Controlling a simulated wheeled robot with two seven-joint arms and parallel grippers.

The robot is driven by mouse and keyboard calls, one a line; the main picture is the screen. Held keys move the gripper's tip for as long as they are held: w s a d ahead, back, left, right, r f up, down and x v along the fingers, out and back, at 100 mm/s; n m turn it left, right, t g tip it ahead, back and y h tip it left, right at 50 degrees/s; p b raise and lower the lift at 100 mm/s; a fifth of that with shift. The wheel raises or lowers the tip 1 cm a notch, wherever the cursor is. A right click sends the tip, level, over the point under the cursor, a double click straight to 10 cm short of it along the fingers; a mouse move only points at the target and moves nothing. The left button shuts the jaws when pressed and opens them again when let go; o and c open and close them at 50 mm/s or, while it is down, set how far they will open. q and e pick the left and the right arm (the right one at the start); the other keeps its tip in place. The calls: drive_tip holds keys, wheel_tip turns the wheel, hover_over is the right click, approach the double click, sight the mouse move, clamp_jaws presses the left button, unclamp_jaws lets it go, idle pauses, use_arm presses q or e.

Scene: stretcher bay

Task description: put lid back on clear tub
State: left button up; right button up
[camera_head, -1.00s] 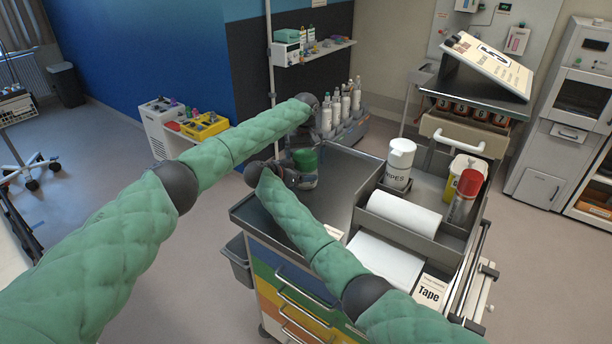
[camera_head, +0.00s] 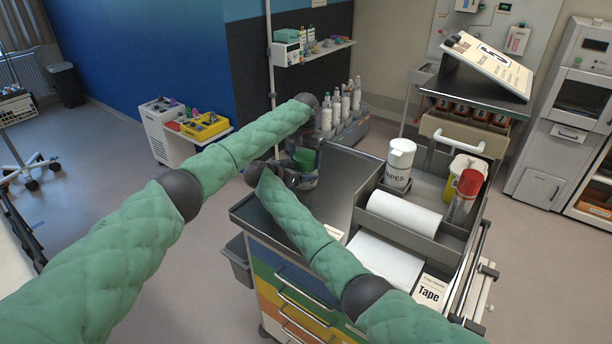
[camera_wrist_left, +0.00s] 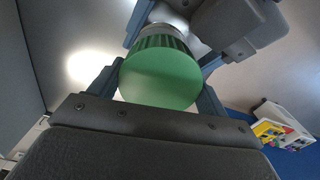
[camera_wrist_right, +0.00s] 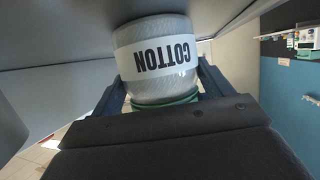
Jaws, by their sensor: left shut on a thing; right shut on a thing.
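The clear tub (camera_wrist_right: 160,55), labelled COTTON, is between the fingers of my right gripper (camera_wrist_right: 163,88), which is shut on it. The green lid (camera_wrist_left: 160,78) is between the fingers of my left gripper (camera_wrist_left: 162,70), which is shut on it. In the head view the green lid (camera_head: 304,158) shows at the tub's top, at the far end of the cart top, with both grippers close around it and partly hidden. A green band shows at the tub's edge in the right wrist view. I cannot tell whether the lid is fully seated.
The cart's dark top (camera_head: 340,180) is clear nearer me. Several white bottles (camera_head: 345,105) stand behind the grippers.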

use_arm(q)
drive_tip(key=m, duration=0.4)
drive_tip(key=o, duration=1.1)
wheel_tip(320, 180, up, 12)
drive_tip(key=shift+f, duration=0.1)
